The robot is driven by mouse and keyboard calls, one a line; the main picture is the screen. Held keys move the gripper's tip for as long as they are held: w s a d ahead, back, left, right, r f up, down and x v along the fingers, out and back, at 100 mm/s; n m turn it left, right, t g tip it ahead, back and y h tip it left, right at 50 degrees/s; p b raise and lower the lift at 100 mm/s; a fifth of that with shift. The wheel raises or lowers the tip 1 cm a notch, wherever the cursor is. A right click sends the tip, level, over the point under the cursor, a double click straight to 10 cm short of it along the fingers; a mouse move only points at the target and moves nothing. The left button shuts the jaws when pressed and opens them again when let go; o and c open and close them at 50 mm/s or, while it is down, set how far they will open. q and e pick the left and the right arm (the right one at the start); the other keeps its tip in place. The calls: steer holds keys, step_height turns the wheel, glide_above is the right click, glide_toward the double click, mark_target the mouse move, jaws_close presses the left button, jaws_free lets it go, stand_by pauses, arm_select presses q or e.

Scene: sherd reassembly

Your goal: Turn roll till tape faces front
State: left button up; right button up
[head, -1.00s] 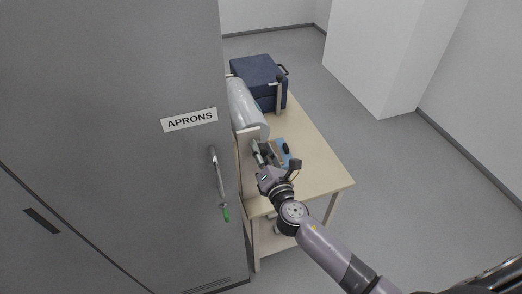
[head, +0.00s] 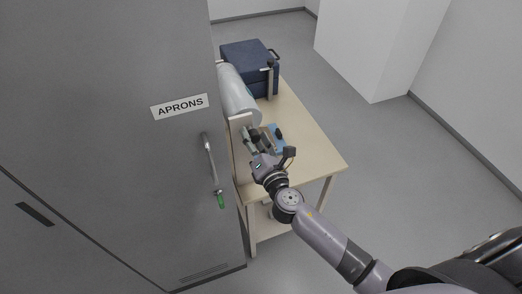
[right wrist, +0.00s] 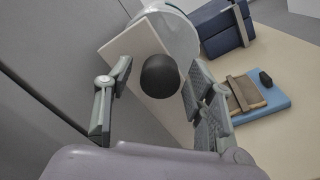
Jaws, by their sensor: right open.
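The roll (head: 238,96) is a large pale grey, see-through-looking cylinder lying along the left side of the bench. Its near end sits behind an upright pale end board (right wrist: 143,50). A round black knob (right wrist: 161,76) shows in front of this board in the right wrist view. My right gripper (head: 255,138) is at the near end of the roll. It is open, with one finger either side of the knob in the wrist view; I see no contact. I cannot make out any tape on the roll. My left gripper is out of view.
The wooden bench (head: 310,142) has free room on its right. A dark blue box (head: 248,62) stands at its back. A blue item (right wrist: 270,99) with a brown block (right wrist: 246,92) lies right of the gripper. A grey cabinet marked APRONS (head: 100,150) stands close on the left.

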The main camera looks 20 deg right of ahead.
steer(key=s, duration=1.1)
steer(key=shift+d, duration=0.25)
steer(key=s+d+f+m+g+b, duration=0.1)
steer(key=s+d+f+m+g, duration=0.15)
steer(key=f, duration=0.95)
steer(key=s+d+f+m+g+h+b, duration=0.1)
steer(key=s+f+m+g, duration=0.25)
steer(key=f, duration=0.75)
steer(key=s+d+f+m+g+b, duration=0.1)
steer(key=s+d+f+m+g, duration=0.2)
steer(key=f, duration=0.9)
steer(key=s+f+m+g+b, duration=0.1)
steer(key=s+f+m+g, duration=0.3)
steer(key=s+f+m, duration=0.4)
steer(key=s+f+m+g+b, duration=0.1)
steer(key=s+f+m+g, duration=0.3)
steer(key=s+f+m, duration=0.4)
steer(key=s+f, duration=0.3)
steer(key=s, duration=0.4)
steer(key=s+f, duration=0.3)
steer(key=s, duration=0.4)
steer(key=shift+a+b, duration=0.15)
steer(key=shift+b, duration=0.25)
